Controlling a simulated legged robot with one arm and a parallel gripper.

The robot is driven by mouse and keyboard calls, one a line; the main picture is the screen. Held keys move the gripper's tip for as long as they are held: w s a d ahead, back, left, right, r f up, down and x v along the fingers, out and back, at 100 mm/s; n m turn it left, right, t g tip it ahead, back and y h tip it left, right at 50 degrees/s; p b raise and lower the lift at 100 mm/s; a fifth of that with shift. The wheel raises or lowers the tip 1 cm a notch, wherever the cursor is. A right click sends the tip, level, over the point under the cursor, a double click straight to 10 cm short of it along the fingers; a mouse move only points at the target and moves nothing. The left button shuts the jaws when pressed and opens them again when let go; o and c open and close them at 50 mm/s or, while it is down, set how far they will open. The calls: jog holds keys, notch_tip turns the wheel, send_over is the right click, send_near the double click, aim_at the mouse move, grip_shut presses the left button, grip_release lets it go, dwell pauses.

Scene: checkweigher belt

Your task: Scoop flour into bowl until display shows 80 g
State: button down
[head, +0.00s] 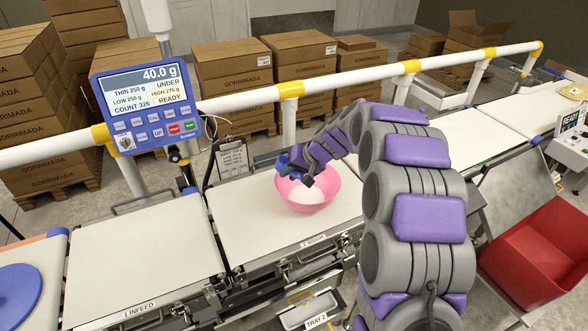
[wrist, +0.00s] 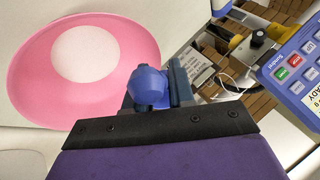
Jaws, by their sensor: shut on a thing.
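A pink bowl (head: 318,202) stands on the weighing belt (head: 240,228), with white flour (head: 306,196) in its bottom. The bowl (wrist: 30,62) and a round patch of flour (wrist: 90,53) also show in the wrist view. The display (head: 145,82) reads 40.0 g, UNDER and READY. My gripper (head: 296,168) is over the bowl's back left rim. It is shut on a blue piece (wrist: 147,86), which looks like the scoop's handle. The rest of the scoop is hidden or out of sight, so I cannot tell whether it holds flour.
A white rail (head: 240,98) runs behind the belts. A clipboard (head: 232,160) stands behind the bowl, left of my gripper. A blue round thing (head: 18,290) lies at the far left. A red bin (head: 535,255) is at right. The infeed belt (head: 145,255) is clear.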

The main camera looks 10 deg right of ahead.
jog(key=shift+s+d+r+h, duration=0.1)
jog(key=shift+d+h, duration=0.35)
jog(key=shift+h, duration=0.15)
jog(key=d+h, duration=0.1)
jog(key=d, duration=0.1)
jog(key=d+h+p, duration=0.1)
jog(key=d, duration=0.1)
jog(key=d+h, duration=0.1)
jog(key=shift+s+d, duration=0.25)
jog(key=shift+d, duration=0.15)
